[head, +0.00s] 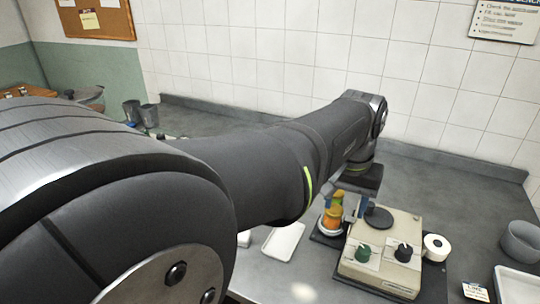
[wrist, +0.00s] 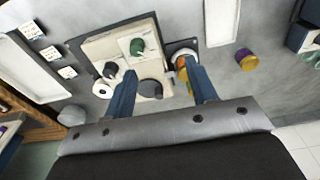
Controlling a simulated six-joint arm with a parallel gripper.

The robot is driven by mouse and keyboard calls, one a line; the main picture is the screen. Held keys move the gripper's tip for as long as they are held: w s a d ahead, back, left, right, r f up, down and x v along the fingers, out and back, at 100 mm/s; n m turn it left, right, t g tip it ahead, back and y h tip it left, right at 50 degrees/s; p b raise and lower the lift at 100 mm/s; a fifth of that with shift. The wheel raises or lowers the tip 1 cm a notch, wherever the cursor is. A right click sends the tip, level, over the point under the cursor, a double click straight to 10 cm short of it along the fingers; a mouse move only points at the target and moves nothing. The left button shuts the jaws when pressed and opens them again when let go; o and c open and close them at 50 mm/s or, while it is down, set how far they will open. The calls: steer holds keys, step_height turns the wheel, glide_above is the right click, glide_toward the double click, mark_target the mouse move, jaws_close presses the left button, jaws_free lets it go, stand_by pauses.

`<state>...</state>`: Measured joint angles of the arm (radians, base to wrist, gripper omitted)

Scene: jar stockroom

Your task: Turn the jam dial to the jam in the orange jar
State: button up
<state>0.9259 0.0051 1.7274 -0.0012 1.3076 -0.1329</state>
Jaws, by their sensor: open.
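A beige machine (head: 385,225) stands on a dark mat. Its front carries a green knob (head: 363,252) and a black knob (head: 404,252), and a dark round disc (head: 378,218) sits toward its back. Both knobs also show in the wrist view, green (wrist: 137,46) and black (wrist: 111,69). An orange jar (head: 331,221) stands beside the machine, to its left in the head view; in the wrist view a finger partly covers it (wrist: 181,63). My gripper (wrist: 163,88) is open and empty, its blue fingers spread above the machine's back part. The dial markings are too small to read.
A white roll (head: 436,247) lies right of the machine. A purple and yellow jar (wrist: 247,62) stands apart on the counter. A white tray (head: 282,238) lies left, a grey bin (head: 522,240) right. Small cards (wrist: 50,53) lie beyond the roll. My arm hides much of the counter.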

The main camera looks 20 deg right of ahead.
steer(key=m, duration=0.1)
glide_above(365, 249)
steer(key=a, duration=0.1)
steer(key=d+y, duration=0.1)
steer(key=shift+g, duration=0.4)
step_height(365, 249, down, 17)
steer(key=shift+f, duration=0.1)
steer(key=c, duration=1)
